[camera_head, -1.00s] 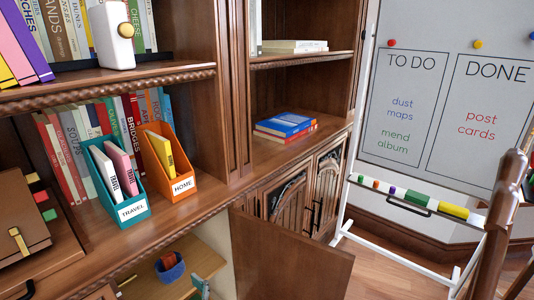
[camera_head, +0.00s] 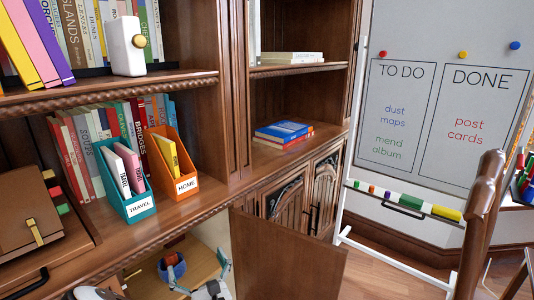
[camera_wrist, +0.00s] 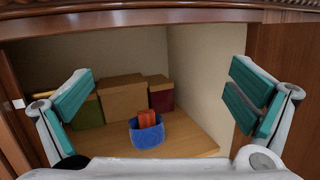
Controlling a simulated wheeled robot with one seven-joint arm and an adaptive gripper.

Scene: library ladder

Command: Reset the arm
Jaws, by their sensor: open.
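My gripper (camera_wrist: 162,96) is open and empty, its teal-padded fingers spread wide on either side of the wrist view. It faces into an open lower cupboard, with a blue bin (camera_wrist: 146,134) holding a reddish-orange item (camera_wrist: 147,118) on the shelf ahead. In the head view my gripper (camera_head: 200,272) shows at the bottom edge, in front of the cupboard, beside the blue bin (camera_head: 171,270). Nothing is between the fingers. Part of the arm is cut off by the frame.
Boxes (camera_wrist: 122,92) stand at the back of the cupboard. An open wooden door (camera_head: 285,262) stands right of my gripper. Above are a teal travel file (camera_head: 141,205) and an orange home file (camera_head: 184,187). A whiteboard (camera_head: 440,40) stands at the right.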

